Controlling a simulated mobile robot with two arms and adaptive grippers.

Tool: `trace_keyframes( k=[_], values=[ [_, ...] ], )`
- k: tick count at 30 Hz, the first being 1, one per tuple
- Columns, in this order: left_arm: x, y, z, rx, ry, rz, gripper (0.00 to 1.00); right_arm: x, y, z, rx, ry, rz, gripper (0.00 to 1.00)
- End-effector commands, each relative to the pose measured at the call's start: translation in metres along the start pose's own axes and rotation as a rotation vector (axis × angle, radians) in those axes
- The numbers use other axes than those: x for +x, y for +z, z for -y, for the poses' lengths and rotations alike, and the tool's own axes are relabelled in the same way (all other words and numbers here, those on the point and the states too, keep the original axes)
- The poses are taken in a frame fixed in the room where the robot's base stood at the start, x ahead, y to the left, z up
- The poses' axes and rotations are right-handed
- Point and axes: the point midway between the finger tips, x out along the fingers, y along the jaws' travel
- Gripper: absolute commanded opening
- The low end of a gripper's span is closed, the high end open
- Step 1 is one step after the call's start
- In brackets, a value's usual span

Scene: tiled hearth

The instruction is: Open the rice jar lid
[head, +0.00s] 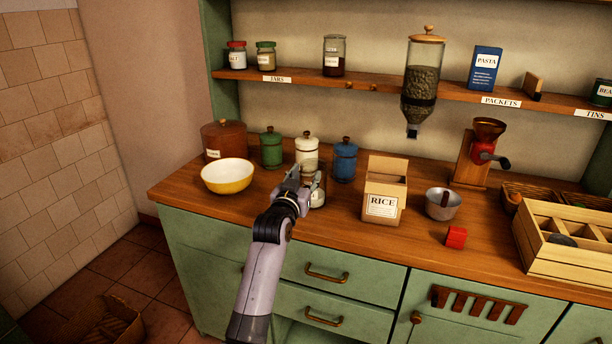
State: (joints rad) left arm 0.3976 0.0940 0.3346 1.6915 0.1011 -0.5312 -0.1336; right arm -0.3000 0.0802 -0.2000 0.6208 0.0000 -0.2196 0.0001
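My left gripper (305,177) is over the counter, in front of a small pale jar (318,198) with a label. The gripper hides most of this jar and its top, so I cannot read the label or tell whether the fingers touch it. The two fingers look spread apart. Behind stands a cream canister (306,155) with a knobbed lid on; its label is too small to read. A cardboard box (382,206) marked RICE stands to the right with its flaps up. My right gripper is not in view.
Right are a metal cup (443,205), red block (456,237), grinder (477,155) and wooden crate (560,262). A shelf (380,88) with a dispenser (421,85) hangs above.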

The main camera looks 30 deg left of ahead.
Motion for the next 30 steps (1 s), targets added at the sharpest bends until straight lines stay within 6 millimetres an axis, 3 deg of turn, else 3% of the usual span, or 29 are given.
trace_keyframes(
  k=[12, 30],
  values=[
    [0.0087, -0.0003, 0.0000, 0.000, 0.000, -0.001, 0.40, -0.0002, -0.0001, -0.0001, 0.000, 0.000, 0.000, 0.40],
    [0.0084, 0.0001, 0.0000, -0.001, 0.000, 0.000, 0.01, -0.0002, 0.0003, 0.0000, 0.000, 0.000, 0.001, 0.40]
  ],
)
